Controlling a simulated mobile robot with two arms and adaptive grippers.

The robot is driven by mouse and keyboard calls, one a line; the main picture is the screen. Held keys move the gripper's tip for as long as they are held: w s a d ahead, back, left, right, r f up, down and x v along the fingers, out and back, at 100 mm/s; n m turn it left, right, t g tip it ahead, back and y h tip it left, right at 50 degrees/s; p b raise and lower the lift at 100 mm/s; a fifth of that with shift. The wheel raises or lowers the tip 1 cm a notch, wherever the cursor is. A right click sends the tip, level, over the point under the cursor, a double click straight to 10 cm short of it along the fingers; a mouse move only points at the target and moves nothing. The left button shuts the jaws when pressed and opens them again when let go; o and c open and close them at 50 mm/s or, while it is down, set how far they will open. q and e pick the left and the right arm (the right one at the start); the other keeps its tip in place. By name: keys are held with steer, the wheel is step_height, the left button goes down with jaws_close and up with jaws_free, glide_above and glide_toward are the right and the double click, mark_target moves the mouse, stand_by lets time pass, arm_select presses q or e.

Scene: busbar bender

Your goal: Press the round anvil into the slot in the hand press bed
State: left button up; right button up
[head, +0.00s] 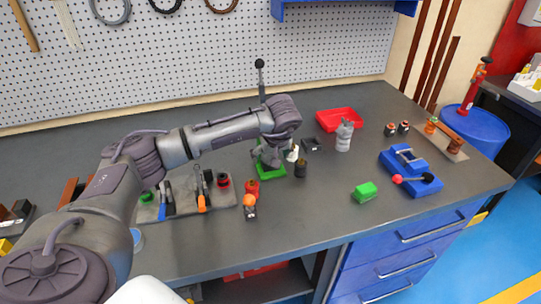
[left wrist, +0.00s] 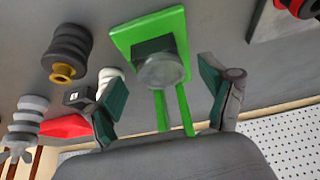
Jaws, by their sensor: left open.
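My left gripper (head: 270,156) hangs over a green stand (head: 268,172) near the middle of the bench. In the left wrist view my left gripper (left wrist: 162,90) has its two fingers apart. Between them, beyond the fingertips, is a grey round-faced piece (left wrist: 161,71), which looks like the round anvil, on a dark block on the green stand (left wrist: 128,36). Whether a finger touches it cannot be told. A blue device with a red-knobbed lever (head: 411,171), perhaps the hand press, stands at the right; its slot cannot be made out. My right gripper is not in view.
A tool mat (head: 222,201) lies left. The front middle is clear.

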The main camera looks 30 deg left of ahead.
arm_select(q)
steer(key=v, duration=1.2)
steer(key=shift+f, duration=0.15)
